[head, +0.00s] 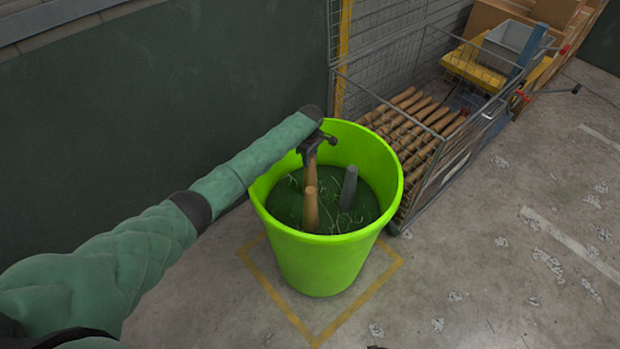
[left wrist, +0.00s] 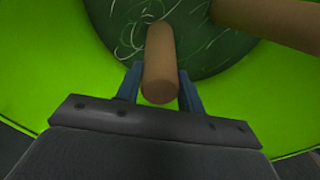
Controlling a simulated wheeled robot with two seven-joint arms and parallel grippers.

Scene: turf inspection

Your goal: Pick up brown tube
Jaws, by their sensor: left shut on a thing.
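A bright green bucket (head: 325,262) stands on the floor with a dark green inside. My left gripper (head: 312,148) reaches over its back rim and points down into it. It is shut on a brown tube (head: 311,172), which stands below the fingers. In the left wrist view the held brown tube (left wrist: 160,55) sits between the two blue-grey fingers (left wrist: 161,90), its round end toward the camera. A second brown tube (head: 310,210) stands just in front of it; a brown tube also shows at the upper right of the wrist view (left wrist: 270,22). My right gripper is not in view.
A grey tube (head: 349,188) leans in the bucket, right of the brown tubes, among pale strands. A wire cage (head: 440,165) with several brown rolls stands close on the right. A dark green wall (head: 150,110) is behind.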

